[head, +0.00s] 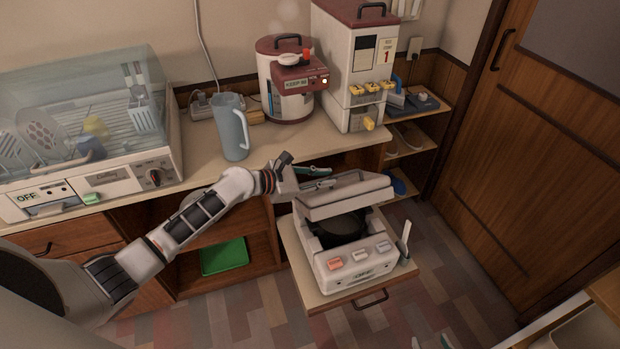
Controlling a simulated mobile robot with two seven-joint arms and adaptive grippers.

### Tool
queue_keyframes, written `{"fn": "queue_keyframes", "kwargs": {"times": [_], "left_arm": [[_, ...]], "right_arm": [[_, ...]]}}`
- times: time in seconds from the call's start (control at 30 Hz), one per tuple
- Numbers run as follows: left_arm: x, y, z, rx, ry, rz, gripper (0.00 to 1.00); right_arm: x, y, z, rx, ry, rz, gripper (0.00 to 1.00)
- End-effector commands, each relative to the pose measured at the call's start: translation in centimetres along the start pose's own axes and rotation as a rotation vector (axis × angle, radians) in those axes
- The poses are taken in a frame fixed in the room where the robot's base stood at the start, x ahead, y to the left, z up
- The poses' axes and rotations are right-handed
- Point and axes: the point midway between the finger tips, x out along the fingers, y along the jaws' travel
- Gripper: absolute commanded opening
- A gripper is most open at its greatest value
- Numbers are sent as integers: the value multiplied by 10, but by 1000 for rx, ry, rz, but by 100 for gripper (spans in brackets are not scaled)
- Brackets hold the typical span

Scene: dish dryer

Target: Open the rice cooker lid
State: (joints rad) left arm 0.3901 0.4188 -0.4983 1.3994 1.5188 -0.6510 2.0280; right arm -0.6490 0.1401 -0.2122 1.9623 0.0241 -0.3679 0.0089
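The white rice cooker (350,265) sits on a pull-out shelf (308,292) below the counter. Its lid (343,197) is tilted up at the back, and the dark inner pot (341,226) shows beneath it. My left gripper (317,177) is just behind and above the lid's raised edge. Its fingers look apart with nothing between them; I cannot tell whether one touches the lid. Only the fingertips of my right gripper (430,343) show at the bottom edge, apart and empty, in front of the cooker to the right.
A rice paddle (405,241) stands at the cooker's right side. Above, the counter holds a dish dryer (110,190), a blue-grey pitcher (233,130), a red-topped water boiler (288,85) and a rice dispenser (345,65). The floor right of the shelf is clear up to the wooden door (530,150).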

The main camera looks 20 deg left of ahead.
Motion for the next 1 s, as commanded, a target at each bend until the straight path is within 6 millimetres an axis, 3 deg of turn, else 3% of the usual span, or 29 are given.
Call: {"fn": "queue_keyframes", "kwargs": {"times": [0.1,0.3,0.8,1.0], "left_arm": [[-24,0,-1,4,2,-1,15],[-47,0,0,1,1,0,15],[-55,0,0,-1,0,0,15],[-67,2,1,-1,1,0,15]], "right_arm": [[0,0,0,0,0,0,40],[0,0,0,0,0,0,40],[0,0,-1,1,1,0,40],[-4,0,-7,2,1,-1,40]]}}
